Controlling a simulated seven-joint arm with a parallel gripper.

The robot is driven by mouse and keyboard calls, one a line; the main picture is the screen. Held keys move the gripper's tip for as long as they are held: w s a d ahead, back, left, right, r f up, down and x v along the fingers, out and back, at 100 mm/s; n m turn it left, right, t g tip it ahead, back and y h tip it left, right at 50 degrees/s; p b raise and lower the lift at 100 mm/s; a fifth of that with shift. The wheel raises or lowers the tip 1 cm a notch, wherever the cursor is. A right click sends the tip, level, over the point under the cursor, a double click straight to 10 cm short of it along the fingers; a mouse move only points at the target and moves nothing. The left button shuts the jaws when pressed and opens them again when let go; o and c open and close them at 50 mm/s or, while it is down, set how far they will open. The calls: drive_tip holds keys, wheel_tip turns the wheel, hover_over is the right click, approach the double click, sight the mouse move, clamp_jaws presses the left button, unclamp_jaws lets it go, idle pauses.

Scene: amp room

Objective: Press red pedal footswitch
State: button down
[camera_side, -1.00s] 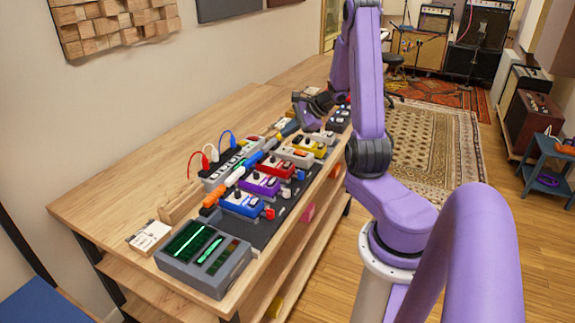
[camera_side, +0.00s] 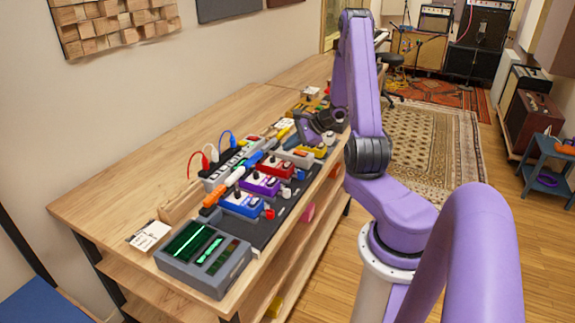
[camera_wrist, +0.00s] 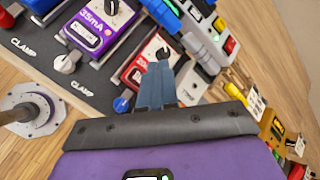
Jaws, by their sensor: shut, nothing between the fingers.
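The red pedal (camera_side: 272,170) sits in the row on the dark pedalboard, between the purple pedal and a pale grey one. In the wrist view the red pedal (camera_wrist: 137,68) shows its dark knob and part of a white label; my fingers cover part of it, so its footswitch is not clearly visible. My gripper (camera_side: 303,141) is over the far part of the row, just beyond the red pedal. In the wrist view my gripper's fingers (camera_wrist: 162,68) are together and empty, pointing at the red pedal. I cannot tell whether they touch it.
The purple pedal (camera_side: 259,186) and blue pedal (camera_side: 241,204) stand nearer the camera. Coloured cables and a power strip (camera_side: 226,170) run behind the row. A grey device with green screens (camera_side: 203,259) stands at the near end of the bench.

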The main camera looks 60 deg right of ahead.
sight(290, 165)
drive_tip(key=shift+f, duration=1.8)
drive_tip(key=shift+f, duration=0.15)
idle(0.6)
drive_tip(key=shift+f, duration=0.25)
drive_tip(key=shift+f, duration=0.45)
idle(1.0)
drive_tip(key=shift+r, duration=0.85)
drive_tip(key=shift+r, duration=2.5)
